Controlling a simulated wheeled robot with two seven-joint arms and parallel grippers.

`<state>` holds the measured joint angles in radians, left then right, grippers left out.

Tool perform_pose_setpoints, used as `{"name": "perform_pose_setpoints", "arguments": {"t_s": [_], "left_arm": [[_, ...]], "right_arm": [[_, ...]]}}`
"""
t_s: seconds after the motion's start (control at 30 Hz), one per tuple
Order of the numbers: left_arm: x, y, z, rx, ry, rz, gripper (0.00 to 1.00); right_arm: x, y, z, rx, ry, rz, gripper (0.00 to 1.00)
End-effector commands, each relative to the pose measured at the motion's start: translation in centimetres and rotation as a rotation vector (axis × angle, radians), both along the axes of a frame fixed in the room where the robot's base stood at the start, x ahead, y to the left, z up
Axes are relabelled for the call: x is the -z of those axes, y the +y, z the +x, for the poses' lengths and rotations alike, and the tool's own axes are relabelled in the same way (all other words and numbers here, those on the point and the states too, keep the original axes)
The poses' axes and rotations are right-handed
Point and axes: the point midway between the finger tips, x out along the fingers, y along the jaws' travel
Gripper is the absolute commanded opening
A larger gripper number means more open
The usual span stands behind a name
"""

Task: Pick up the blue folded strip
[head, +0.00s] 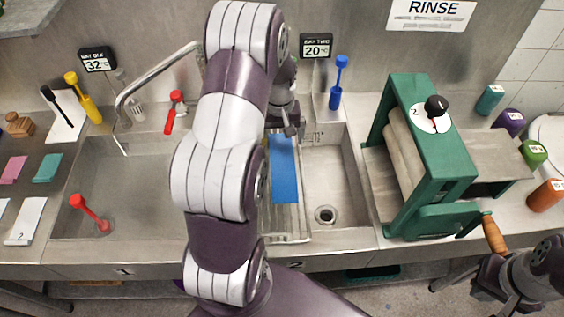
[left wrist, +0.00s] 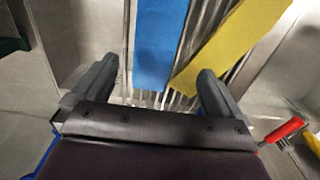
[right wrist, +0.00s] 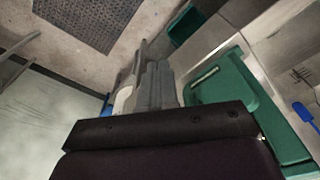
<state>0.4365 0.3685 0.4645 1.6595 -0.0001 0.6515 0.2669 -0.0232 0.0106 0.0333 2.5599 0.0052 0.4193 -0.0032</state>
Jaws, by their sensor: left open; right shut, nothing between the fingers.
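The blue folded strip (head: 284,170) lies lengthwise on a wire rack in the right sink basin. It also shows in the left wrist view (left wrist: 158,45), beside a yellow strip (left wrist: 232,45) set at an angle. My left gripper (head: 291,130) is at the far end of the blue strip. In the left wrist view its fingers (left wrist: 160,90) are spread, with the strip's end ahead of the gap between them and nothing gripped. My right gripper (right wrist: 155,85) is shut and empty, low at the right, away from the sink. My left arm hides most of the yellow strip in the head view.
A green wringer (head: 440,150) with a wooden-handled crank stands right of the basin. A blue brush (head: 337,85) stands behind it. The left basin (head: 140,190) holds a red-handled tool (head: 90,213). A faucet (head: 155,75) arches over the left basin. Bottles line the right counter.

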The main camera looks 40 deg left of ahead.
Motion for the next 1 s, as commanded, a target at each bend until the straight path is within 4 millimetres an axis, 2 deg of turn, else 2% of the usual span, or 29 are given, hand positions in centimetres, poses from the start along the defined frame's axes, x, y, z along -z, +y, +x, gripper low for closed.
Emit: {"name": "perform_pose_setpoints", "arguments": {"t_s": [0.1, 0.27, 0.4, 0.5, 0.77, 0.93, 1.0], "left_arm": [[2.2, -0.1, 0.0, 0.002, 0.002, -0.001, 1.0], [4.0, -0.3, -0.1, 0.003, 0.001, -0.001, 1.0], [6.4, -0.9, -0.3, 0.004, 0.003, -0.001, 1.0], [8.2, -0.8, -0.3, 0.003, 0.001, -0.001, 1.0], [8.8, -0.8, -0.2, 0.003, -0.003, 0.001, 1.0], [8.8, -0.8, -0.2, 0.003, -0.003, 0.001, 0.45], [8.8, -0.8, -0.2, 0.003, -0.003, 0.001, 0.41]], "right_arm": [[-0.7, 0.0, 0.0, 0.0, 0.0, 0.0, 0.0], [-1.3, 0.0, 0.0, 0.0, 0.0, 0.0, 0.0], [-2.8, 0.0, 0.0, 0.0, 0.0, 0.0, 0.0], [-2.8, 0.0, 0.0, 0.0, 0.0, 0.0, 0.0], [-2.7, 0.0, 0.0, 0.0, 0.0, 0.0, 0.0], [-2.7, 0.0, 0.0, 0.0, 0.0, 0.0, 0.0], [-2.7, 0.0, 0.0, 0.0, 0.0, 0.0, 0.0]]}}
